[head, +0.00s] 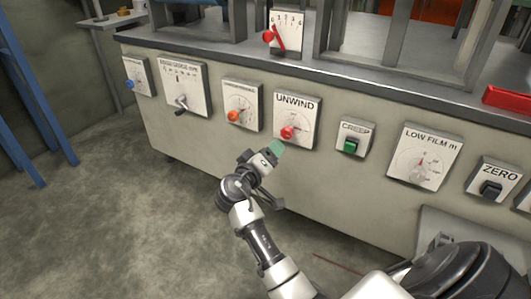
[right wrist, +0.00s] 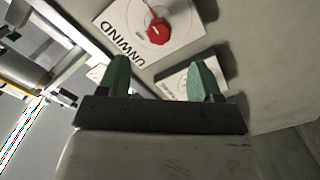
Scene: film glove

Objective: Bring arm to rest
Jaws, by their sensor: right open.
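My right gripper (head: 277,148) is in front of the machine panel, just below and left of the UNWIND dial's red knob (head: 287,133). In the right wrist view the gripper (right wrist: 163,82) has its two green fingertips apart, with nothing between them. The red knob (right wrist: 158,32) of the UNWIND dial (right wrist: 180,15) lies beyond the fingertips and is not held. My right arm reaches up from the bottom of the head view. My left gripper is not in view.
The panel (head: 330,195) carries several dials and switches: an orange-knob dial (head: 241,105), a green CREEP switch (head: 351,145), the LOW FILM dial (head: 423,157) and a dark ZERO switch (head: 490,188). A red block (head: 507,99) lies on the ledge. Bare floor (head: 110,220) is free at left.

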